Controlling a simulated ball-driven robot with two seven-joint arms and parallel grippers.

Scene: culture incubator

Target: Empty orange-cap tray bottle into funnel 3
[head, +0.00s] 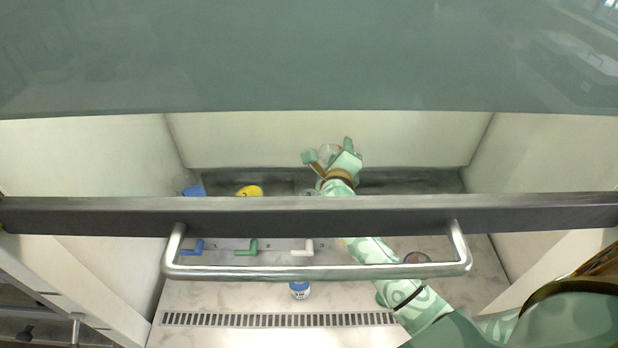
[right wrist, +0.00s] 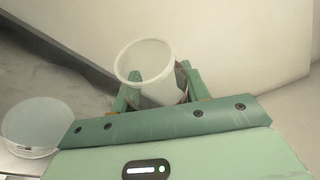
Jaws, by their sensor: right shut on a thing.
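My right gripper (head: 332,158) is inside the cabinet near the back wall, shut on a clear open-topped bottle (head: 328,152). In the right wrist view the bottle (right wrist: 146,62) sits between the fingers of the gripper (right wrist: 158,92), with its wide round mouth showing and no cap on it. It looks tilted; I cannot tell whether liquid is inside. A yellow round top (head: 249,191) and a blue one (head: 193,191) show behind the sash bar, left of the gripper. I cannot make out which is funnel 3. My left gripper is out of view.
A dark sash bar (head: 120,217) with a metal handle (head: 310,272) crosses the view. Blue (head: 193,247), green (head: 246,247) and white (head: 303,247) taps stand below it. A blue-capped bottle (head: 299,290) stands near the grille (head: 280,319). A pale round vessel (right wrist: 32,126) is left in the wrist view.

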